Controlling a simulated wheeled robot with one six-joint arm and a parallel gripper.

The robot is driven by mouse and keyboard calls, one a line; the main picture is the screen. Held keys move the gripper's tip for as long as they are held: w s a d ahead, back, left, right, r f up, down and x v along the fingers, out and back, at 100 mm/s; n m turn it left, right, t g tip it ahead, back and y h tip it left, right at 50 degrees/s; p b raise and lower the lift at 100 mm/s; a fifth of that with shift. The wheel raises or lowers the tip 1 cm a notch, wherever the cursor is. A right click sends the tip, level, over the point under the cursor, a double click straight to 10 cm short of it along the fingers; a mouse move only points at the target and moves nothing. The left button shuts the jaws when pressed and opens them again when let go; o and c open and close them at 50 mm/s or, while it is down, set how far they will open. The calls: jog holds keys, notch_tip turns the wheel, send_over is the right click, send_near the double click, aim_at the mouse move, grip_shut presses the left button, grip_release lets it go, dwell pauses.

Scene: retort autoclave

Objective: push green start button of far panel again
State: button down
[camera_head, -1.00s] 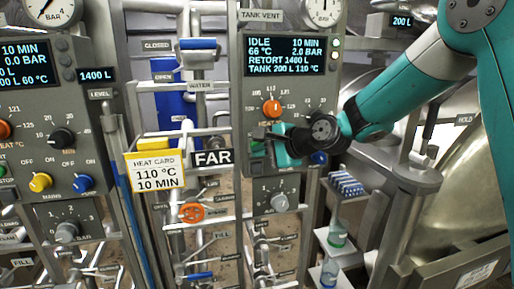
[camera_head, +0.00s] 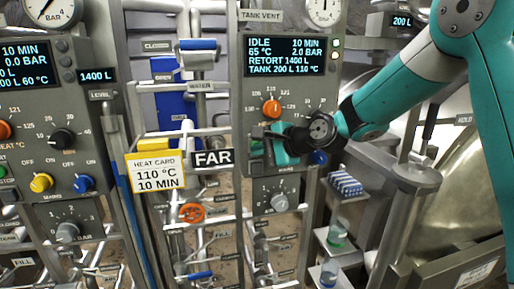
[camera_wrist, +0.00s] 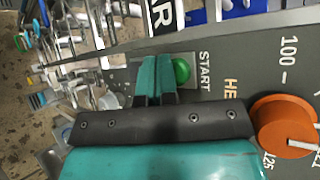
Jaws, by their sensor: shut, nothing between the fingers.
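The far panel (camera_head: 239,110) is grey and stands in the middle of the head view, beside a FAR sign (camera_head: 212,158). Its display (camera_head: 285,56) reads IDLE, 10 MIN, 65 °C, 2.0 BAR, RETORT 1400 L, TANK 200 L 110 °C. In the wrist view the round green start button (camera_wrist: 182,71) shows beside the word START. My gripper (camera_wrist: 156,62) is shut and empty, its teal fingertips close beside the button on its left. Whether they touch it cannot be told. In the head view my gripper (camera_head: 264,146) covers the button area.
An orange knob (camera_head: 271,108) sits above my gripper and a blue knob (camera_head: 318,157) to its right. A grey knob (camera_head: 279,202) is below. A yellow-edged heat card (camera_head: 155,171) reading 110 °C, 10 MIN hangs at left. Pipes and valves fill the space between the panels.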

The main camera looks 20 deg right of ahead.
jog(key=shift+w, duration=0.6)
dwell(0.4)
jog(key=shift+s, duration=1.1)
jog(key=shift+s+b, duration=0.55)
jog(key=shift+s, duration=1.95)
jog(key=s+f+n+g+h+b, duration=0.1)
jog(key=s+f+n+g+b, duration=0.2)
jog(key=s+n, duration=0.4)
jog(key=s+a+f+n+g+h+b, duration=0.1)
jog(key=s+f+n+g+b, duration=0.2)
jog(key=s, duration=0.9)
jog(key=s+f+n+g+h+b, duration=0.2)
jog(key=s+f+n, duration=0.4)
jog(key=s+n, duration=0.4)
jog(key=shift+a+n+g+b, duration=0.15)
jog(key=shift+n+g+b, duration=0.35)
jog(key=shift+g+b, duration=0.4)
